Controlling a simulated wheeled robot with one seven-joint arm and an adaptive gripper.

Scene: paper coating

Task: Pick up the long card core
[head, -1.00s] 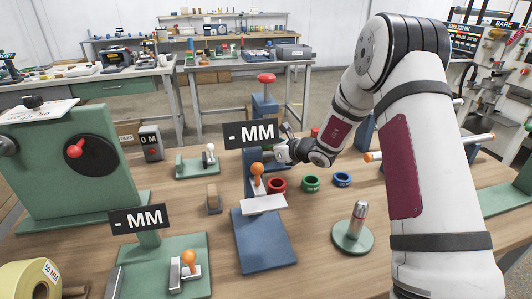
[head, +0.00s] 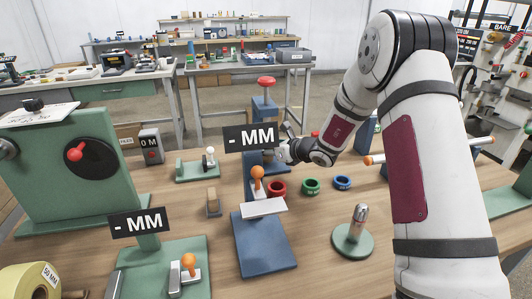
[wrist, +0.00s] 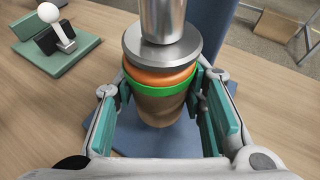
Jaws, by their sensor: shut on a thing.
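My gripper (wrist: 165,100) is shut on a brown card-coloured cylinder, which looks like a card core (wrist: 158,107). The core stands upright between the teal finger pads. Its upper end has a green band and an orange part, under a wide metal disc (wrist: 160,45) on a thick metal rod. The core is hidden there.
Red (head: 276,188), green (head: 311,185) and blue (head: 343,182) rings lie on the bench near the press. A metal post on a green round base (head: 352,240) stands in front. An orange-ended tube (head: 425,150) lies to the right, beyond my arm.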

